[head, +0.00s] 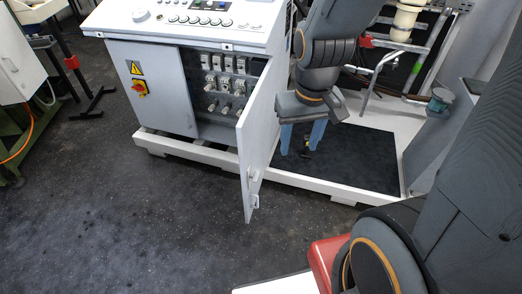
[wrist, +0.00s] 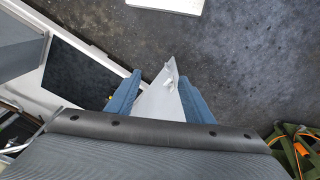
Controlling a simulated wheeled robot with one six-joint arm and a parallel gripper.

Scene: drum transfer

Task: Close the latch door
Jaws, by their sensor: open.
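The grey latch door (head: 258,140) is the right door of the control cabinet (head: 160,85). It stands wide open, swung out toward the camera, with small white latch parts (head: 254,176) near its free edge. My gripper (head: 302,138) is to the right of the door in the head view, open, with its blue fingers pointing down. In the wrist view the door (wrist: 160,100) shows between the two fingers of my gripper (wrist: 158,85), with the latch (wrist: 169,84) near its tip. I cannot tell whether a finger touches the door.
Rows of breakers (head: 224,80) show inside the open side. A white-rimmed platform with a dark mat (head: 350,158) lies right of the door. Dark floor (head: 150,220) in front is clear.

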